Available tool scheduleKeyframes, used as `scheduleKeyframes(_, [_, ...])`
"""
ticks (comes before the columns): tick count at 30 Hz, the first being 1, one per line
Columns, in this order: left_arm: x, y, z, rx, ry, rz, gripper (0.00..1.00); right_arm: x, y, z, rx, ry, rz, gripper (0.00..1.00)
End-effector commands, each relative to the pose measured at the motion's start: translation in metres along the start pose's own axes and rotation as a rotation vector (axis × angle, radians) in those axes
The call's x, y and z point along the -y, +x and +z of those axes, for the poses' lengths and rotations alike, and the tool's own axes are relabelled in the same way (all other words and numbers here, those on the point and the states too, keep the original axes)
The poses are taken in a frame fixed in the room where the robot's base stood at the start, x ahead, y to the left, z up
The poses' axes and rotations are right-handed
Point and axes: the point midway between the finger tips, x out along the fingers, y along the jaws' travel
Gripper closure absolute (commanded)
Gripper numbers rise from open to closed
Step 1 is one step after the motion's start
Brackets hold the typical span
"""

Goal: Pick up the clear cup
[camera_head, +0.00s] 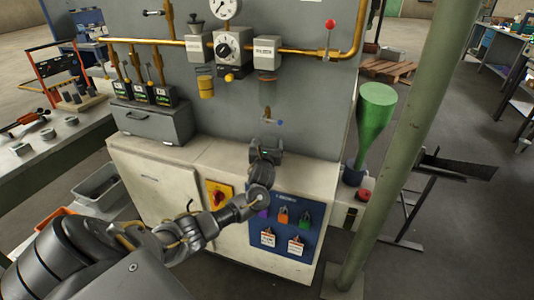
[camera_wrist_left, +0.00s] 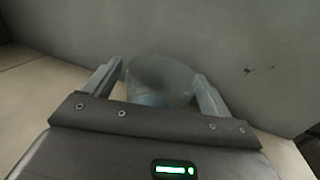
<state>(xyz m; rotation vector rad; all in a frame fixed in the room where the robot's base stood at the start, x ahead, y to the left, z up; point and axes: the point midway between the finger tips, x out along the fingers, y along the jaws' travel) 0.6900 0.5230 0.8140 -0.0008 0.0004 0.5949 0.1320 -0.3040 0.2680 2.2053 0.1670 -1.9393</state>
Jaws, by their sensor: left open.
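The clear cup (camera_wrist_left: 160,80) shows in the left wrist view as a see-through, rounded shape with a bluish lower part. It is between the two fingers of my left gripper (camera_wrist_left: 162,82), which are open and stand on either side of it. I cannot tell whether either finger touches it. In the head view my left gripper (camera_head: 265,150) is at the grey panel, below the right-hand regulator. The cup is too faint there to outline surely. My right gripper is not in view.
The grey panel (camera_head: 310,100) stands close behind the gripper, with a brass pipe (camera_head: 290,50) and gauge above. Below is a cream cabinet (camera_head: 155,185) with a blue lock board (camera_head: 285,222). A green funnel (camera_head: 375,115) and a green post (camera_head: 405,150) stand to the right.

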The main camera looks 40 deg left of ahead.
Motion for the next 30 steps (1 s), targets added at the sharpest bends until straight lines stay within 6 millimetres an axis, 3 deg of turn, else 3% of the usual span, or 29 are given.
scheduleKeyframes(1, [0.000, 0.000, 0.000, 0.000, 0.000, 0.000, 0.18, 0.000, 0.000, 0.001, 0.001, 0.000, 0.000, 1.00])
scheduleKeyframes(12, [0.000, 0.000, 0.000, 0.000, 0.000, 0.000, 0.65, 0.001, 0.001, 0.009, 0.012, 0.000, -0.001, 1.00])
scheduleKeyframes(23, [-0.001, -0.002, 0.005, 0.001, 0.000, 0.000, 0.65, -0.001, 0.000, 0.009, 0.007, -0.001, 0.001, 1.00])
scheduleKeyframes(28, [-0.001, -0.004, 0.025, 0.003, -0.001, 0.000, 0.65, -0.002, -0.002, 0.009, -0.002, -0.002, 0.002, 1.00])
scheduleKeyframes(30, [-0.001, -0.004, 0.039, 0.005, -0.001, 0.000, 0.65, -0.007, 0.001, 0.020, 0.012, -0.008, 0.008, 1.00])
